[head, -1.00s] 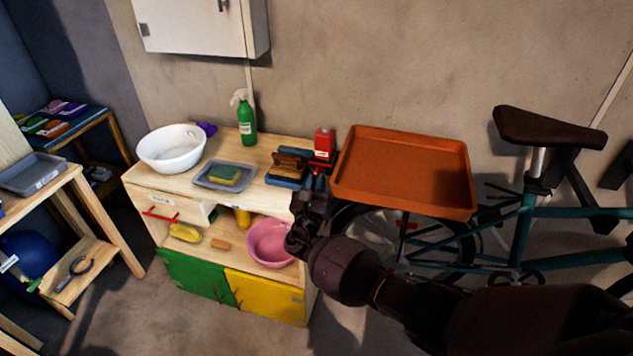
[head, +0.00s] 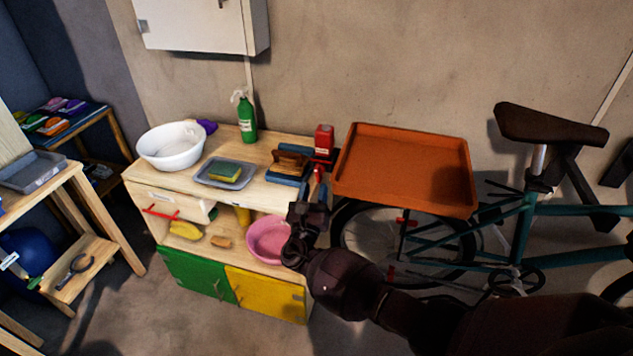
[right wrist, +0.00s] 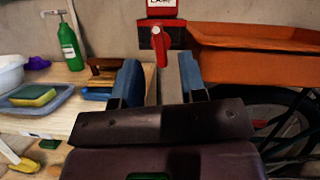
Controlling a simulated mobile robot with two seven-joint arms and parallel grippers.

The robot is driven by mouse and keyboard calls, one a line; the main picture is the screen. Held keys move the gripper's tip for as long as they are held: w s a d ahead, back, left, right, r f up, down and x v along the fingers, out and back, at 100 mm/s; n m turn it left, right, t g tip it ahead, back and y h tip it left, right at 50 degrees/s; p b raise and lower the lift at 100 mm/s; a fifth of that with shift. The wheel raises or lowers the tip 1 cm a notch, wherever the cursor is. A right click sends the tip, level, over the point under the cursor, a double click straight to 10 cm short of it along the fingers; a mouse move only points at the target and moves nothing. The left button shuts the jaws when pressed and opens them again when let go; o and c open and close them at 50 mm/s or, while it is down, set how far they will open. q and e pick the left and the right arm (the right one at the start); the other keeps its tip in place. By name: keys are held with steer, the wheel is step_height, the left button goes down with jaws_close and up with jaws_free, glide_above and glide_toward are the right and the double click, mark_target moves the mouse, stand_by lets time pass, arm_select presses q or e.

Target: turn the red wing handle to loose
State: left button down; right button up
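The red wing handle (right wrist: 160,44) hangs from a red clamp-like fixture at the right end of the wooden bench, in the upper middle of the right wrist view. In the head view the handle (head: 318,174) is small, just above my right gripper (head: 317,192). My right gripper (right wrist: 161,80) is open, with its two blue fingers apart and no object held between them. The handle appears beyond the fingertips, in line with the gap; no contact is visible. My left gripper is not in view.
An orange tray (head: 345,192) lies right of the fixture, over a bicycle (head: 525,215). A pink bowl (head: 266,250) sits on the lower shelf.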

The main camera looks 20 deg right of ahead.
steer(key=v, duration=0.7)
steer(key=shift+b, duration=0.3)
steer(key=shift+a+m, duration=0.1)
steer(key=shift+m, duration=0.2)
